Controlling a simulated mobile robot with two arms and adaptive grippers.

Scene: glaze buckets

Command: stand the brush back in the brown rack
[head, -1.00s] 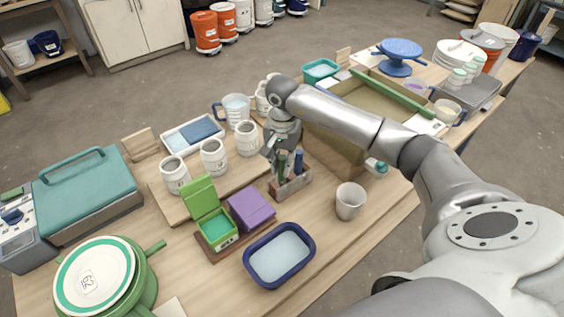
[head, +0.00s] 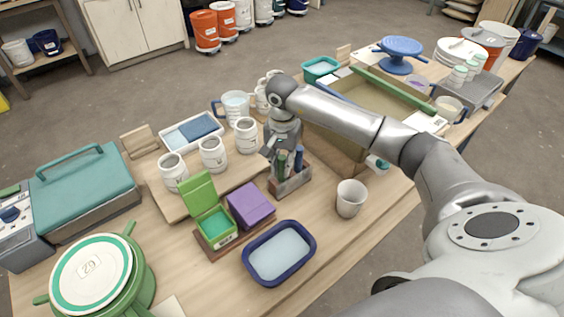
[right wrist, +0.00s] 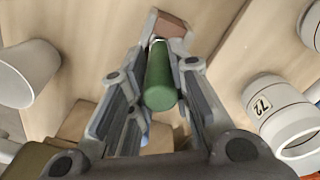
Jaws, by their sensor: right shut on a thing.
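The brown rack (head: 290,183) stands on the table near its middle, with tool handles rising from it. One is a dark blue handle (head: 299,158). My right gripper (head: 281,159) is just over the rack, pointing down. In the right wrist view its fingers are closed around a green brush handle (right wrist: 160,80), which points toward the camera. A small brown block (right wrist: 172,25) shows beyond the handle; I cannot tell whether it is part of the rack. The brush's lower end is hidden, so I cannot tell if it is in a slot. My left gripper is out of view.
A white cup (head: 350,199) stands right of the rack and a blue-rimmed basin (head: 279,253) in front. A purple box (head: 250,206) and an open green box (head: 212,219) are to the left. Several white jars (head: 245,136) and a large brown box (head: 335,149) stand close by.

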